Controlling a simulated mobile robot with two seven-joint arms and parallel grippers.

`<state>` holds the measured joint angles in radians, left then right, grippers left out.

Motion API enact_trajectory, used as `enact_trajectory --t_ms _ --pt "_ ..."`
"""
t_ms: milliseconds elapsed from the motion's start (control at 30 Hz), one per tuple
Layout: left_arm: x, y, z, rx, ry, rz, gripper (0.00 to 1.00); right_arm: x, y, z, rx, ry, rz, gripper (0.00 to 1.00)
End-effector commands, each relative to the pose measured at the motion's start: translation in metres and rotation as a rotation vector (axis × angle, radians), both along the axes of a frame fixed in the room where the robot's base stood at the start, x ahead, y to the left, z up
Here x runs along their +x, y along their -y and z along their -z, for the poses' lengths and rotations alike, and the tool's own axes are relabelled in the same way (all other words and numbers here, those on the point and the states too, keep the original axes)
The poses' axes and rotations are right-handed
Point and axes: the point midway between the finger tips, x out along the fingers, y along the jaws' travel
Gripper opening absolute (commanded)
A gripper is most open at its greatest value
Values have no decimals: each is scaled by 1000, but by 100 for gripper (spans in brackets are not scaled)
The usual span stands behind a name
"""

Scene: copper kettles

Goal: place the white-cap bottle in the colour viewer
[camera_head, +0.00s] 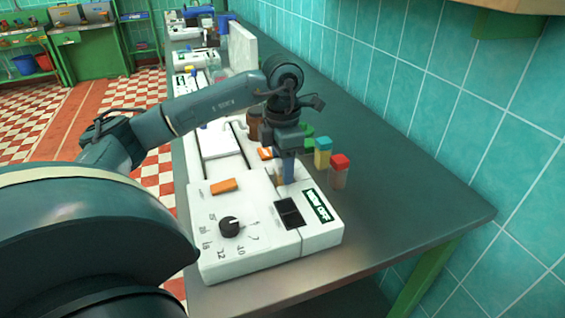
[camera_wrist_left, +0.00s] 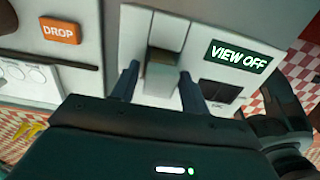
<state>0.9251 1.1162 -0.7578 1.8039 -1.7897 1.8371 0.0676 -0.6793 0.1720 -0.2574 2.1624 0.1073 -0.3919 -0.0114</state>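The colour viewer (camera_head: 265,245) is a white console with a dark dial and a two-part black window; its green sign reads VIEW OFF in the left wrist view (camera_wrist_left: 238,57). My left gripper (camera_head: 287,172) is low over the console, behind the window. In the left wrist view its two fingers (camera_wrist_left: 160,88) are apart, one on each side of a squarish pale grey block (camera_wrist_left: 162,70) at the console's slot. The block looks like the white-cap bottle's cap, but I cannot be sure. A gap shows beside the left finger. My right gripper is not in view.
A red-capped bottle (camera_head: 340,170) and a yellow bottle with a teal cap (camera_head: 322,153) stand just right of the gripper. A green-capped item (camera_head: 307,137) and a brown jar (camera_head: 254,127) are behind. The grey counter (camera_head: 420,205) is clear on the right, up to the tiled wall.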

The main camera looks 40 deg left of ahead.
Motion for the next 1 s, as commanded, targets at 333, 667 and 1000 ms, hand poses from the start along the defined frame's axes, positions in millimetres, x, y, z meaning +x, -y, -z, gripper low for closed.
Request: enact_trajectory --t_ms 333,667,1000 --pt "0 0 -3 0 0 0 52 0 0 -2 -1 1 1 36" --pt "1 0 -55 -2 7 1 52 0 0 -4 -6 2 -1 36" --pt "0 0 -117 0 2 -1 52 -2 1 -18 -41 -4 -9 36"
